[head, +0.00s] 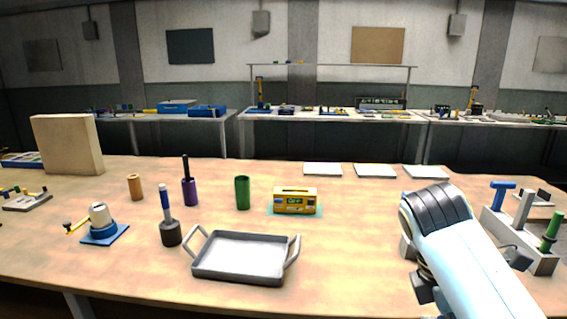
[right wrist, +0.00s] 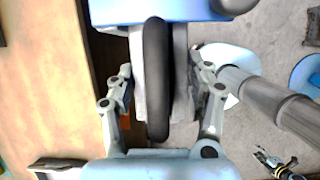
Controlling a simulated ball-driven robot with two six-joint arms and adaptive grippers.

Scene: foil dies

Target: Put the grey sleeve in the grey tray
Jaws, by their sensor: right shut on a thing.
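The grey tray (head: 243,275) stands near the table's front edge, with a raised handle at each end and a bare floor. A short dark grey cylinder (head: 171,234), which looks like the grey sleeve, stands upright just left of it. My right gripper (right wrist: 160,85) points down by the table's edge, right of the tray. Its fingers are closed on a grey thing (right wrist: 181,75); I cannot tell what it is. In the head view my forearm hides most of this gripper. My left gripper is not in view.
A green sleeve (head: 242,193), a purple sleeve (head: 190,194) with a black rod, and an orange-brown sleeve (head: 135,187) stand behind. A yellow box (head: 296,201) sits behind the tray. A grey rack (head: 530,255) stands at the right.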

